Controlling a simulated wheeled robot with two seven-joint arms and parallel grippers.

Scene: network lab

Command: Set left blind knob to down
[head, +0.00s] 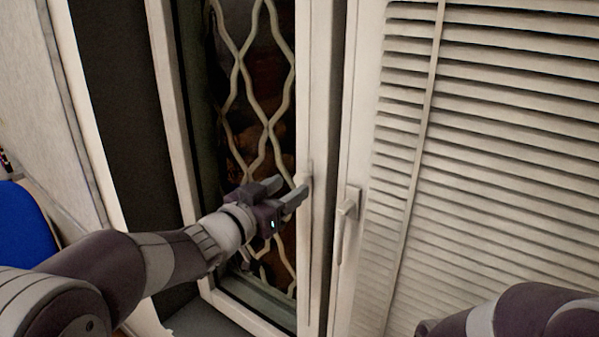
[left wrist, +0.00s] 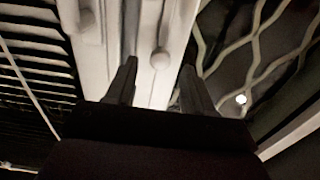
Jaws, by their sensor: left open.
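The pale left knob (head: 305,179) is on the white frame beside the lattice window in the head view. In the left wrist view this knob (left wrist: 160,59) shows as a rounded end between and beyond my fingertips. My left gripper (head: 287,187) is open, its fingers pointing at the knob; it also shows in the left wrist view (left wrist: 158,76). The gripper partly covers the knob, and I cannot tell whether they touch or which way the knob is turned. My right gripper is out of view.
A second white handle (head: 346,212), hanging downward, is on the frame to the right. Slatted blinds (head: 500,130) fill the right side. A wavy metal lattice (head: 243,80) is behind my left gripper. A blue object (head: 25,235) is at the far left.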

